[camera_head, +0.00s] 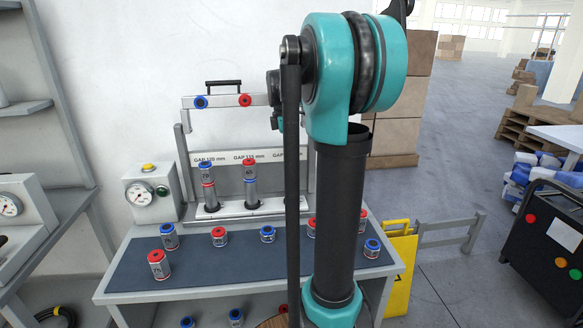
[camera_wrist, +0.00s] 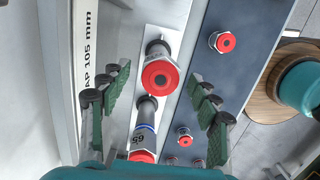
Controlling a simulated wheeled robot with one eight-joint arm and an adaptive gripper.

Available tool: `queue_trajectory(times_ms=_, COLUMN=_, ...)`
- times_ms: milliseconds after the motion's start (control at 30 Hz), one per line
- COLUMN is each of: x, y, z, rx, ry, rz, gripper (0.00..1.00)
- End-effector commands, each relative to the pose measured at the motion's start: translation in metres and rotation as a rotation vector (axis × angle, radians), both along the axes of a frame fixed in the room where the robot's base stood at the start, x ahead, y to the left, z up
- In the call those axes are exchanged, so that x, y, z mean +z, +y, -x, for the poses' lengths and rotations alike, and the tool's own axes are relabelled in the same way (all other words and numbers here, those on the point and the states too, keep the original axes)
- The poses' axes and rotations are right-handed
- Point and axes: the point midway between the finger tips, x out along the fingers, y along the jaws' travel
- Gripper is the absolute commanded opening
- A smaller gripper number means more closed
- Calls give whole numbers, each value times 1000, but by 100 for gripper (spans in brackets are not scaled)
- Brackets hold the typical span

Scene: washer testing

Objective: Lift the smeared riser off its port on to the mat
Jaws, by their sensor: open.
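In the wrist view, a red-topped riser (camera_wrist: 161,75) stands on the rig between my gripper's (camera_wrist: 159,78) open fingers, with no visible contact. A second red-topped riser (camera_wrist: 142,150), marked 65, is below it in that picture. In the head view, a blue-topped riser (camera_head: 207,186) and a red-topped riser (camera_head: 250,186) stand upright at the left and middle ports. The right port is hidden behind my arm, as is most of my gripper. I cannot make out a smear on any riser. The dark blue mat (camera_head: 205,265) covers the bench top before the rig.
Several short red- or blue-topped pieces stand on the mat, including one at front left (camera_head: 158,265) and one at right (camera_head: 372,249). A raised bar (camera_head: 225,101) with a handle is above the left ports. Gap labels (camera_head: 205,160) line the rig. Bare mat lies between pieces.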

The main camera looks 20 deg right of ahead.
Motion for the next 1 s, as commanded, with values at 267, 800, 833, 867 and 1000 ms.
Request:
queue_trajectory(times_ms=267, x=-21, y=-3, z=0, rx=0, ry=0, rz=0, gripper=62)
queue_trajectory(times_ms=800, x=-21, y=-3, z=1, rx=0, ry=0, rz=0, gripper=16)
queue_trajectory(times_ms=833, x=-21, y=-3, z=1, rx=0, ry=0, rz=0, gripper=12)
queue_trajectory(times_ms=867, x=-21, y=-3, z=1, rx=0, ry=0, rz=0, gripper=9)
queue_trajectory(times_ms=1000, x=-21, y=-3, z=1, rx=0, ry=0, rz=0, gripper=1)
